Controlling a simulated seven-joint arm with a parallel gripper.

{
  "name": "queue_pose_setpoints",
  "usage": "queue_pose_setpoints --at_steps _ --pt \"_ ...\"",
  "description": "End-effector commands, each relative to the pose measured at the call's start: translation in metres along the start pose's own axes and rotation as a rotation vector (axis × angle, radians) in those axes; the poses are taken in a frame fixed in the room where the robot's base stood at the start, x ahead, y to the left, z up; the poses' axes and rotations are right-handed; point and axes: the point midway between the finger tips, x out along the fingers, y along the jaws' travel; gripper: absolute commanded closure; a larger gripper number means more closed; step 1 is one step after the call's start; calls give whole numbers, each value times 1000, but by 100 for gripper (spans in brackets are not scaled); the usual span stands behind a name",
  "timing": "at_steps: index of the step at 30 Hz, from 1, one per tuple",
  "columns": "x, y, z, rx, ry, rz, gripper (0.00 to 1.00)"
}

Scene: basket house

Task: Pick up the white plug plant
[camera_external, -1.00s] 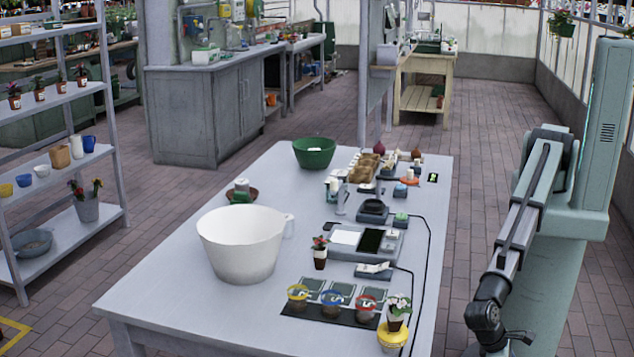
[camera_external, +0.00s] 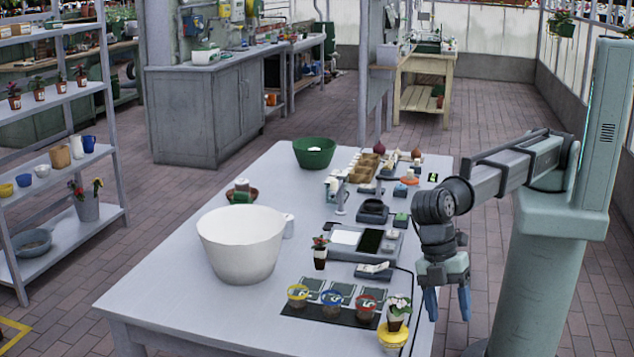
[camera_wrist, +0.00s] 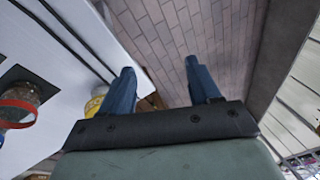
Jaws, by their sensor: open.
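The white-flowered plug plant (camera_external: 398,312) stands in a small brown pot at the table's front right corner. It is right behind a yellow-topped container (camera_external: 392,338), and I cannot tell whether the pot rests on it. My gripper (camera_external: 447,305) is open and empty, fingers pointing down, just right of the plant and beyond the table's right edge. The yellow container (camera_wrist: 95,104) shows partly behind the left finger; the plant is not clearly visible there.
Jars with yellow, blue and red rims (camera_external: 332,302) stand on a dark mat left of the plant. A red-flowered potted plant (camera_external: 320,252), a large white tub (camera_external: 241,245) and a scale (camera_external: 365,240) are farther back. A black cable runs along the table's right side.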

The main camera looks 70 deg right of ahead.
Motion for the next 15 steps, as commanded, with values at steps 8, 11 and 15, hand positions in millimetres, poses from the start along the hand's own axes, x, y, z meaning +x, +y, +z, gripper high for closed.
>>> queue_pose_setpoints --at_steps 8,11,15 --pt "-96 42 -42 -411 81 66 38" --pt "-120 52 -50 -519 96 88 38" --pt "-142 60 -56 -618 107 111 38"
